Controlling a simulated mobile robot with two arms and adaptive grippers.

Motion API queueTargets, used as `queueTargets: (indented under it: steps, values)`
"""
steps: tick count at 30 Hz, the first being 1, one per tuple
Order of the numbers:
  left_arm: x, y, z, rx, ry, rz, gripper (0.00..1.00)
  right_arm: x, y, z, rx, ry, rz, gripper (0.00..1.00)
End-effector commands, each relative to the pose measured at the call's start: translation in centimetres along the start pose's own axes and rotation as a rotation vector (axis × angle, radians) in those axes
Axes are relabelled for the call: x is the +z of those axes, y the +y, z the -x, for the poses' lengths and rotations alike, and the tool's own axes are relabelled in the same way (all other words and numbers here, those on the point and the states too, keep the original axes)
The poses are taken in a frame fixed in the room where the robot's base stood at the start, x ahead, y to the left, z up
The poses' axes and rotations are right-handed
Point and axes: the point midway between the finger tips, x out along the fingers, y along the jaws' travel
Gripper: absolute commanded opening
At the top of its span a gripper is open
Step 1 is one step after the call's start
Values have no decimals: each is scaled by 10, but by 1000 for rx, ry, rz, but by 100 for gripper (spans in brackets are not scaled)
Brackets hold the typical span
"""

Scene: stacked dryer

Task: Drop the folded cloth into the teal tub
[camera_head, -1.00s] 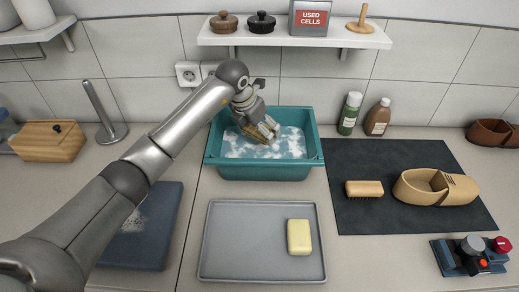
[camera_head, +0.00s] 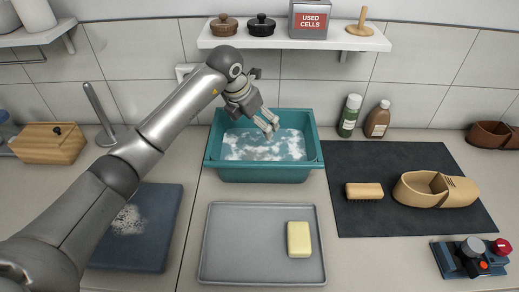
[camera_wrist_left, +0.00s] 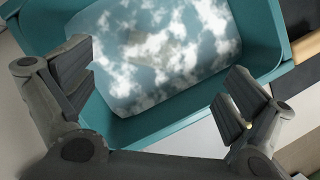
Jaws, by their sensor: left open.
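The teal tub (camera_head: 264,173) stands at the back middle of the counter and holds water with white foam. It also fills much of the left wrist view (camera_wrist_left: 262,35). My left gripper (camera_head: 271,125) is over the tub, fingers spread. In the left wrist view the gripper (camera_wrist_left: 160,95) is open with nothing between its fingers. I see no clear folded cloth outside the tub. A faint brownish patch shows in the foamy water in the left wrist view; I cannot tell whether it is the cloth. My right gripper is not in view.
A grey tray (camera_head: 225,265) with a pale yellow block (camera_head: 299,239) lies in front of the tub. A dark mat (camera_head: 360,220) to the right holds a brush (camera_head: 364,191) and a tan shoe-shaped piece (camera_head: 435,190). Two bottles (camera_head: 350,115) stand behind it. A shelf (camera_head: 290,42) hangs above.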

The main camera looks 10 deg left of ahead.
Motion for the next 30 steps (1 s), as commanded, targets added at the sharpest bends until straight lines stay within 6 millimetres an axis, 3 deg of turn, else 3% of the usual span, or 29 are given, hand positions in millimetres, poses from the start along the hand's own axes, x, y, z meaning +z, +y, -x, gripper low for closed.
queueTargets:
  steps: [6, 12, 30]
  values:
    - [0, 1, 47, 4, -2, -1, 100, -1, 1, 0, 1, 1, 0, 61]
    - [0, 1, 70, 1, -1, 0, 100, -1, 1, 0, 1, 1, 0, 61]
    - [0, 0, 74, 0, 0, 0, 100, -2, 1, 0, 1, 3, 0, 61]
